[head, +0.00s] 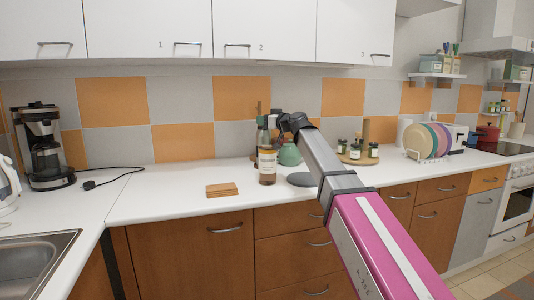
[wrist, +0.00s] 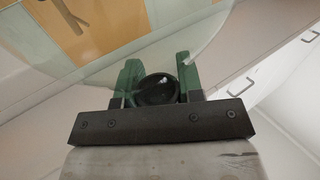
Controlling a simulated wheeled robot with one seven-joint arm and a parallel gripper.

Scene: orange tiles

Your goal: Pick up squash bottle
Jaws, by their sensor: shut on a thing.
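My gripper (head: 284,124) is over the back of the counter in the head view, its fingers small and partly merged with dark shapes behind. In the wrist view my gripper (wrist: 158,82) has its two green-looking fingers on either side of a dark, glossy round piece (wrist: 157,90), closed on it. I take this piece to be the top of the squash bottle; the rest of the bottle is hard to make out. A green rounded vessel (head: 290,154) shows just below the gripper in the head view.
A labelled amber jar (head: 267,168) stands in front of the gripper, with bottles (head: 262,137) behind it. A grey disc (head: 300,180) and brown block (head: 222,190) lie on the white counter (head: 165,199). Small jars (head: 355,150) and a plate rack (head: 428,146) stand to the right.

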